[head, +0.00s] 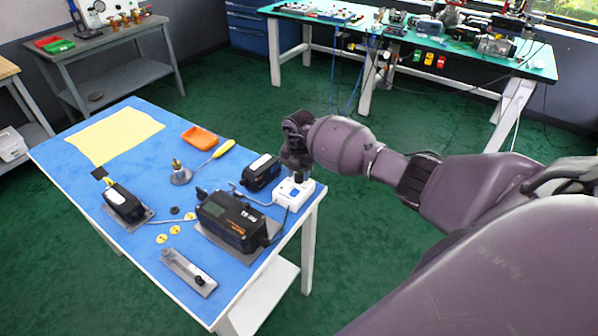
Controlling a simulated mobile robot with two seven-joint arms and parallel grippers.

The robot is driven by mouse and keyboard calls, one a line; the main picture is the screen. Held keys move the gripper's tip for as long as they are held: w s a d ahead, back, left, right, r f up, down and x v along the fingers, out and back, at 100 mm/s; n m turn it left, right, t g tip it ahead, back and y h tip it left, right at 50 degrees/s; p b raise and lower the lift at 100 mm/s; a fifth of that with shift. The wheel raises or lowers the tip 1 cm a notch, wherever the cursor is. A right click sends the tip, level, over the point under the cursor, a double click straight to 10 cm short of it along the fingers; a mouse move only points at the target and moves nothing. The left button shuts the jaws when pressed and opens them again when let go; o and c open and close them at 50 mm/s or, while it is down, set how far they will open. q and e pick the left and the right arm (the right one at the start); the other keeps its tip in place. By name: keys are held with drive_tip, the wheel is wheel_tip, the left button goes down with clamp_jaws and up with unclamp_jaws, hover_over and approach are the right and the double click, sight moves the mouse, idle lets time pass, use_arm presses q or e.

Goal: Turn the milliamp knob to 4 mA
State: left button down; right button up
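A small white box (283,194) with a blue patch on its front sits at the right corner of the blue-topped table. It looks like the milliamp source. My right gripper (298,176) points down right over the box, with its fingertips at the box's top. The knob is hidden by the fingers or too small to make out, so its setting cannot be read. I cannot tell whether the fingers are apart or closed on the knob. My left gripper is not in view.
A large black positioner (232,221) stands left of the white box, with a smaller black unit (261,172) behind it. The table's right edge is close.

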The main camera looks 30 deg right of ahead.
drive_tip(key=c, duration=0.5)
drive_tip(key=shift+c, duration=0.3)
